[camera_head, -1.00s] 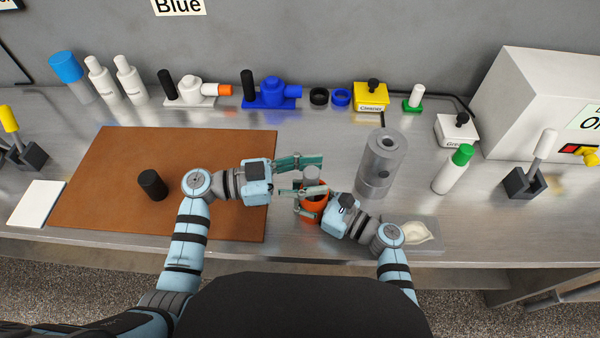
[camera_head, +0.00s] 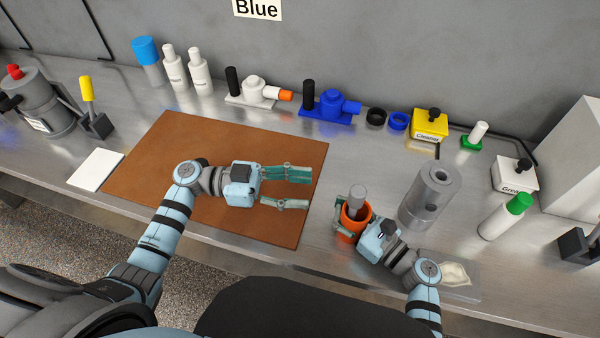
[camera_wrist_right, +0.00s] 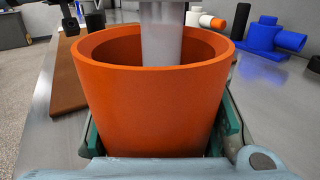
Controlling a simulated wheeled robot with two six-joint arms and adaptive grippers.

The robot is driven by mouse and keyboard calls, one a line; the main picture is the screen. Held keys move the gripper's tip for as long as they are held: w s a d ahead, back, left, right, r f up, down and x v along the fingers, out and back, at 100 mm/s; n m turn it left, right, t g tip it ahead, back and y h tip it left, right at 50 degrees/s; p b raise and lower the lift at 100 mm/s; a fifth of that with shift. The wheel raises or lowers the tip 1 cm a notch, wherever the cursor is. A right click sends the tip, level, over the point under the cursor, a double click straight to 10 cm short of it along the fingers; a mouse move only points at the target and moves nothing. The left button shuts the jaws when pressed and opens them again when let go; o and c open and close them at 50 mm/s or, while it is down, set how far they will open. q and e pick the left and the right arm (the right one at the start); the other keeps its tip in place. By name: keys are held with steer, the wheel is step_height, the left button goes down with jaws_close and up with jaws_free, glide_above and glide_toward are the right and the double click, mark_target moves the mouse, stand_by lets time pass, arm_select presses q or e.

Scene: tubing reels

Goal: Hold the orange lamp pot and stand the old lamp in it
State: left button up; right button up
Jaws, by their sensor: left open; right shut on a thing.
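The orange lamp pot (camera_head: 351,226) stands near the bench's front edge, right of the brown mat. My right gripper (camera_head: 355,228) is shut on it, with a finger on each side. In the right wrist view the pot (camera_wrist_right: 150,100) fills the middle. The old lamp, a grey cylinder (camera_head: 357,196), stands about upright inside the pot; its lower end is hidden by the pot wall. It also shows in the right wrist view (camera_wrist_right: 163,40). My left gripper (camera_head: 288,189) is open and empty above the mat, left of the pot and apart from it.
A grey metal cylinder (camera_head: 430,197) stands close right of the pot. A tray (camera_head: 455,276) lies beside my right arm. White and blue fittings (camera_head: 330,108) line the back. The brown mat (camera_head: 275,225) is clear near its front right corner.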

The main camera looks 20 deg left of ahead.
steer(key=o, duration=1.6)
